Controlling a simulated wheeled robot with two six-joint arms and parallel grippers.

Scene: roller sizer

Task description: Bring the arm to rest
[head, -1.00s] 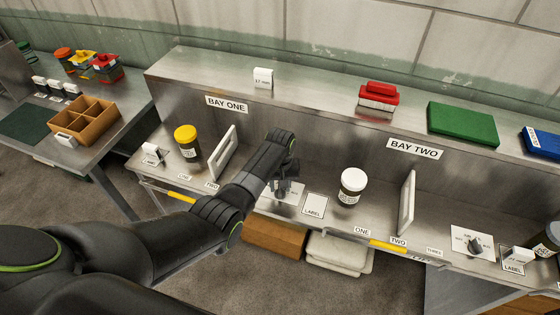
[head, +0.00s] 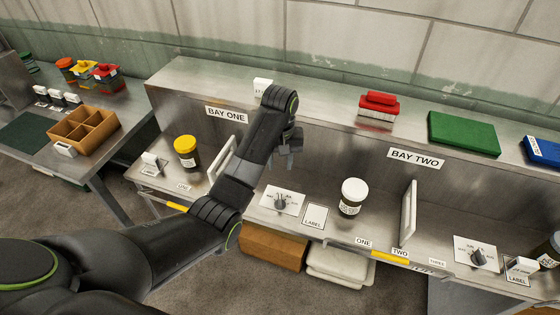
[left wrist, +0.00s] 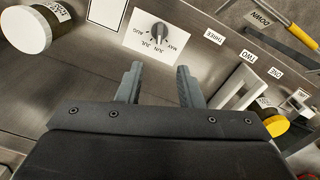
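My left arm reaches in from the left in the head view, and its gripper (head: 290,150) hangs above the bench between the bay one divider and the white-lidded jar. In the left wrist view the left gripper (left wrist: 158,85) has its two fingers apart with nothing between them. A dial (head: 281,202) on a white card sits below it; the dial also shows beyond the fingertips in the wrist view (left wrist: 160,32). My right gripper is in neither view.
A white-lidded jar (head: 351,197) stands right of the gripper, and a yellow-lidded jar (head: 187,152) stands left. Upright white dividers (head: 408,210) mark the bays. The upper shelf holds a red-handled block (head: 378,106) and a green case (head: 463,133). A brown compartment tray (head: 85,128) sits on the left table.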

